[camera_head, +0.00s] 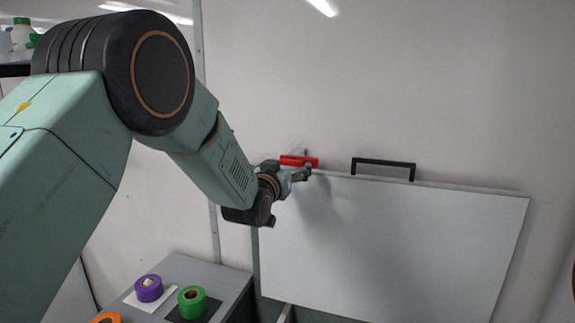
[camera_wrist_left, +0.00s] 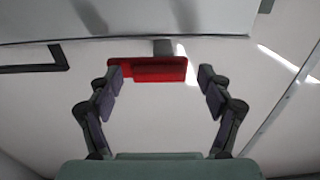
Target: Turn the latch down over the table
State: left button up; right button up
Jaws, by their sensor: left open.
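The red latch (camera_head: 298,161) is on the pale wall at the top edge of the white folded table panel (camera_head: 400,240), near its left corner. It lies level, as a horizontal bar. In the left wrist view the latch (camera_wrist_left: 148,69) is near the top middle, on a grey mount beside the panel edge (camera_wrist_left: 220,39). My left gripper (camera_head: 303,173) is open in front of the latch and hides part of it. In the wrist view its two fingers (camera_wrist_left: 161,76) stand apart, one towards each end of the latch. My right gripper is not in view.
A black handle (camera_head: 384,163) sticks up from the panel's top edge, right of the latch. At the lower left, a grey bench (camera_head: 195,267) carries purple tape (camera_head: 148,288), green tape (camera_head: 192,302) and orange tape (camera_head: 106,318). The wall above the panel is clear.

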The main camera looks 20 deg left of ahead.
pick_arm(q)
jog(key=shift+d+r, duration=0.15)
jog(key=shift+s+d+r, duration=0.1)
jog(key=shift+s+r, duration=0.15)
jog(key=shift+w+a+f, duration=0.1)
jog(key=shift+a+f, duration=0.05)
jog(key=shift+a, duration=0.2)
jog(key=shift+c, duration=0.3)
jog(key=shift+w+f, duration=0.2)
jog(key=shift+w, duration=0.1)
jog(key=c, duration=0.3)
jog(key=shift+d, duration=0.25)
jog(key=c, duration=0.3)
jog(key=shift+s+a+r, duration=0.1)
jog(key=shift+a, duration=0.05)
jog(key=c, duration=0.5)
grip_shut()
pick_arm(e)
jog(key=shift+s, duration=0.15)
